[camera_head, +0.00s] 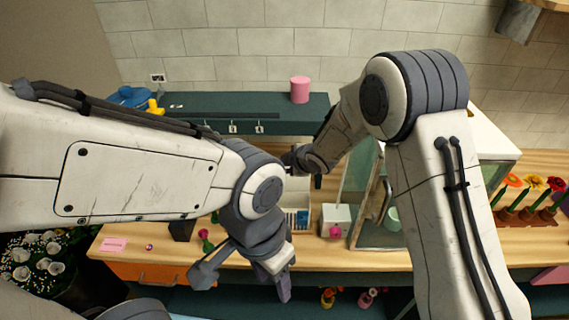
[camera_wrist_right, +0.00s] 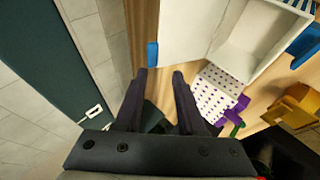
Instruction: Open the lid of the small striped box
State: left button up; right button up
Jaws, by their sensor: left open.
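In the right wrist view a white open-topped box (camera_wrist_right: 253,38) is at the upper right, with a striped strip (camera_wrist_right: 297,5) at its far edge. A white panel (camera_wrist_right: 190,30) lies beside its opening and looks like a lid folded back; a blue tab (camera_wrist_right: 152,53) is on the panel's edge. My right gripper (camera_wrist_right: 160,76) is open and empty, its fingertips just short of the tab. In the head view the white box (camera_head: 294,201) is partly hidden by my right arm. My left gripper (camera_head: 242,288) is open and empty in front of the worktop.
A purple-dotted box (camera_wrist_right: 214,92) with a purple handle is beside the white box. A white box with a pink knob (camera_head: 336,220) stands right of centre, by a glass-sided case (camera_head: 378,235). Potted flowers (camera_head: 530,212) are at the right. A pink cylinder (camera_head: 299,89) stands behind.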

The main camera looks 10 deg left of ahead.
jog(key=v, duration=1)
jog(key=shift+d+r+b, duration=0.15)
jog(key=shift+r+b, duration=0.05)
jog(key=shift+b, duration=0.1)
jog(key=shift+s, duration=0.1)
jog(key=s+d+f+m+g+h+b, duration=0.1)
jog(key=s+m, duration=0.3)
jog(key=s, duration=0.7)
jog(key=s+d+f+m+g+h+b, duration=0.2)
jog(key=s+d+m+g+b, duration=0.1)
jog(key=s, duration=0.8)
jog(key=s+d+f+m+g+h+b, duration=0.1)
jog(key=s+d+m+g+b, duration=0.2)
jog(key=s+m, duration=0.3)
jog(key=s, duration=0.5)
jog(key=shift+f+g, duration=0.35)
jog(key=shift+g, duration=0.05)
